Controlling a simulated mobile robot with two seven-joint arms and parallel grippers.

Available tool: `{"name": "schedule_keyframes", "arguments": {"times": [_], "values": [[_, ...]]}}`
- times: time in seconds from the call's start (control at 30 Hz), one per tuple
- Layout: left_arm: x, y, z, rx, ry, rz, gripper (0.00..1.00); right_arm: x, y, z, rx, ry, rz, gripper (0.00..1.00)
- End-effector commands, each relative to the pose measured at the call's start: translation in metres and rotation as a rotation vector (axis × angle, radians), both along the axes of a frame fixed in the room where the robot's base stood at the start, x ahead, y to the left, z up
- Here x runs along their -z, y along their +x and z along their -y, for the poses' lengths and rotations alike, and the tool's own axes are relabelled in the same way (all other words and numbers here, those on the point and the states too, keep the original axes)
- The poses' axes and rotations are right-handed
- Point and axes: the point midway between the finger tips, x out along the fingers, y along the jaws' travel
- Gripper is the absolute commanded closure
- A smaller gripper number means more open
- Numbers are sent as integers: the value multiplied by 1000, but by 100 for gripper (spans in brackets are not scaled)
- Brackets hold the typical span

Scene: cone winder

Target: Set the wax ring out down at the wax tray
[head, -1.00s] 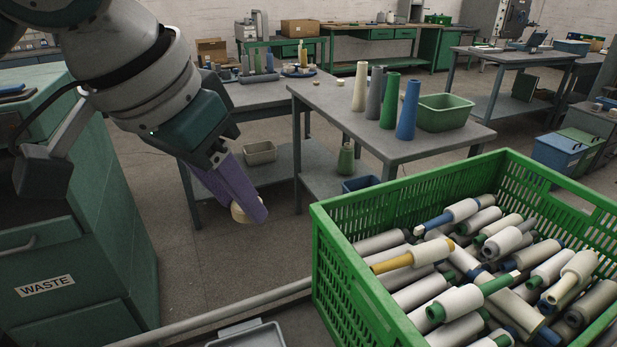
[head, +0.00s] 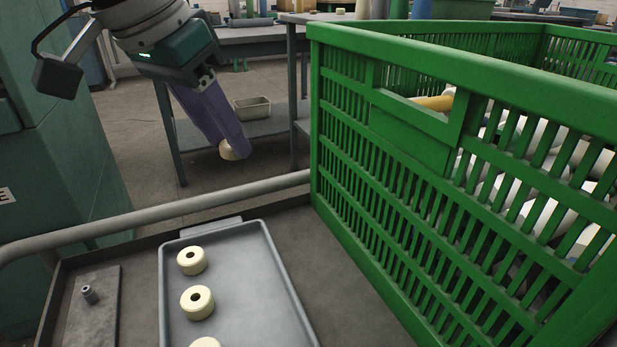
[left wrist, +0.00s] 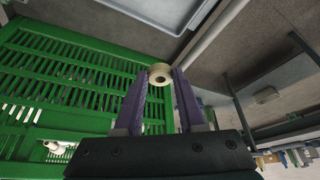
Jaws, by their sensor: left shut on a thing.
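My left gripper (head: 236,147) is shut on a cream wax ring (head: 227,152), held in the air beyond the cart's rail. In the left wrist view the ring (left wrist: 160,74) sits between the tips of the purple fingers (left wrist: 160,80), its hole visible. The wax tray (head: 255,275) is a shallow grey tray on the cart deck, nearer than the gripper. Three cream rings (head: 192,261) show in a column along its left side, the nearest cut off by the picture edge. The tray's right side looks bare. My right gripper is not in view.
A tall green crate (head: 385,200) of yarn cones stands right of the tray. A grey rail (head: 190,208) runs along the cart's far edge. A table (head: 255,128) with a bin stands behind the gripper.

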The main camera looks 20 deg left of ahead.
Motion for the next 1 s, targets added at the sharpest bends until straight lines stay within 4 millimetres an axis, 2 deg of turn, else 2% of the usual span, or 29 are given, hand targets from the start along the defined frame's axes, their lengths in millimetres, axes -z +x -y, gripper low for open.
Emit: {"name": "schedule_keyframes", "arguments": {"times": [0.17, 0.4, 0.5, 0.6, 0.83, 1.0], "values": [[39, -1, -1, -1, 1, -7, 100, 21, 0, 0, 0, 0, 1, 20], [112, -1, -1, -1, 1, -7, 100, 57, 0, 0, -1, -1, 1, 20], [136, -1, 0, 0, 1, -4, 100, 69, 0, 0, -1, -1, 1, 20], [151, -1, 0, 0, 1, -3, 100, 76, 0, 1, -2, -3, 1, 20], [167, 0, 0, 1, 1, -2, 100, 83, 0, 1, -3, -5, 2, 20], [196, 0, 0, 0, 1, -3, 100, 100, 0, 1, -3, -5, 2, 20]]}}
